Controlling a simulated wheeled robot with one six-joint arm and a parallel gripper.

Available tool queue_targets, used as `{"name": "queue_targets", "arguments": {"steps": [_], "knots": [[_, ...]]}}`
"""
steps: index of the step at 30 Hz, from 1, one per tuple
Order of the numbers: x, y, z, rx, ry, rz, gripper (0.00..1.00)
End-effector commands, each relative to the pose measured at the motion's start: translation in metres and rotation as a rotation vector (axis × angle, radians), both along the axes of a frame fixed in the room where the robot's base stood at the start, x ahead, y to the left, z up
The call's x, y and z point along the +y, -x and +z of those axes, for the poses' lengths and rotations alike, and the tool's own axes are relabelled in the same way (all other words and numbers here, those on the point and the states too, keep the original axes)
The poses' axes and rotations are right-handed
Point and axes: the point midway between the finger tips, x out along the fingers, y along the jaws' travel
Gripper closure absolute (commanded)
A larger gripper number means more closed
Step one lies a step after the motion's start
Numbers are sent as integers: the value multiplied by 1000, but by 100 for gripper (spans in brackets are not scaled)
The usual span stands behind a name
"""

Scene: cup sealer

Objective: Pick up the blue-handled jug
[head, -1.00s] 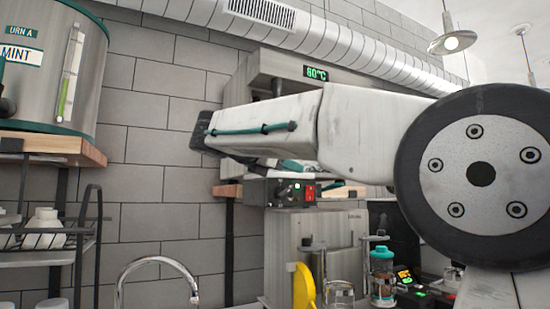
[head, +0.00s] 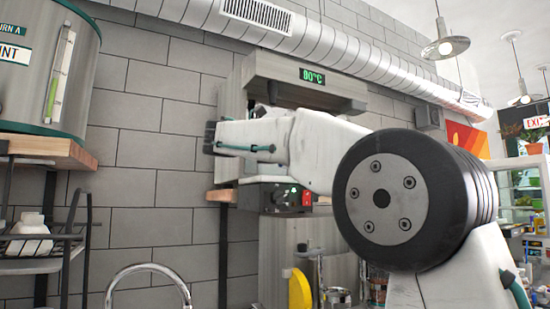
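I cannot make out a blue-handled jug in the head view. My white arm crosses the middle and right of the picture and ends in a dark part at the left. No gripper fingers show, so I cannot see whether the gripper is open or shut. A yellow curved item (head: 300,288) stands low in the middle, with a metal vessel (head: 338,296) at its right. My arm covers part of the counter area behind it.
A steel machine with a green temperature display (head: 312,76) is on the tiled wall. A curved tap (head: 148,270) rises at the bottom left. A large urn (head: 45,65) stands on a wooden shelf (head: 50,150), above a rack with white cups (head: 30,230).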

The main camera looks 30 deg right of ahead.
Motion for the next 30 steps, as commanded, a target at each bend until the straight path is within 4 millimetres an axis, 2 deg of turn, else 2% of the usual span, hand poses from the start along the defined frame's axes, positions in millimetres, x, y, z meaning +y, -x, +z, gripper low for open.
{"name": "queue_targets", "arguments": {"steps": [4, 8, 30], "knots": [[1, 0, 0, 0, 0, 2, 63], [2, 0, 0, 0, 0, 2, 99], [1, 0, 0, 0, 0, 2, 100]]}}
